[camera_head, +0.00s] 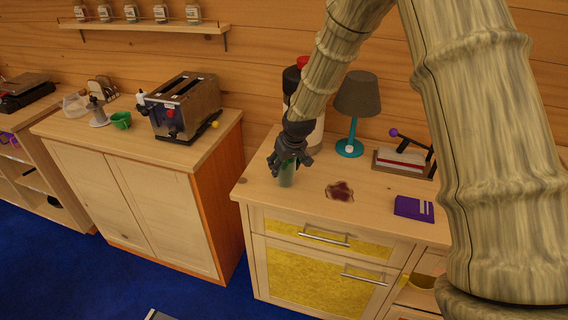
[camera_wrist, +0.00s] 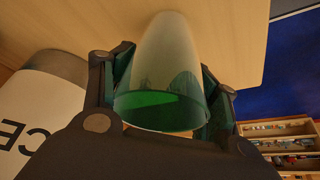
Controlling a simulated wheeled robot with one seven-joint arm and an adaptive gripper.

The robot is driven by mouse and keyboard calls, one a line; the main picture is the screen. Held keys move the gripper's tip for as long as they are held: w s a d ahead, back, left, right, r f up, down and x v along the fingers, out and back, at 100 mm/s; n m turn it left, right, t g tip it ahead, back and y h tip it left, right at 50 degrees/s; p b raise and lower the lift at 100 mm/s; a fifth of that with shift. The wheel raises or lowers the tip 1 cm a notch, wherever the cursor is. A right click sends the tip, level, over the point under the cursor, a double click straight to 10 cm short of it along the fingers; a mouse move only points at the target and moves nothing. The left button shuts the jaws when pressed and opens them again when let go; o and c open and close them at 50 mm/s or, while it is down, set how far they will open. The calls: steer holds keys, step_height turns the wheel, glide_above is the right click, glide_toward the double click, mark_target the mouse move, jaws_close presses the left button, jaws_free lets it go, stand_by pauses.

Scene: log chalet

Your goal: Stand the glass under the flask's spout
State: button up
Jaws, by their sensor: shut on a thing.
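A pale green, see-through glass (camera_head: 287,178) is between the fingers of my gripper (camera_head: 288,163), over the left part of the drawer cabinet's top. In the wrist view the glass (camera_wrist: 165,70) sits between both finger pads, its open rim towards the camera. I cannot tell whether its base touches the top. The flask (camera_head: 291,80), with a red cap, dark upper part and white body, stands just behind my gripper, partly hidden by my arm. Its white lettered side shows at the left of the wrist view (camera_wrist: 38,105). Its spout is not clearly visible.
On the drawer cabinet (camera_head: 375,204) are a lamp (camera_head: 356,100), a dark red stain or mat (camera_head: 340,191), a purple booklet (camera_head: 413,208) and a lever device (camera_head: 402,160). A gap separates it from the left cabinet, which holds a toaster (camera_head: 186,108) and a green cup (camera_head: 121,120).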

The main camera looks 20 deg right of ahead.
steer(key=shift+f, duration=0.15)
steer(key=o, duration=1.2)
steer(key=shift+f, duration=0.1)
steer(key=b+v, duration=0.2)
steer(key=v, duration=0.9)
steer(key=shift+d+r, duration=0.1)
steer(key=shift+r, duration=0.3)
steer(key=shift+s+r, duration=0.15)
steer(key=shift+r, duration=0.05)
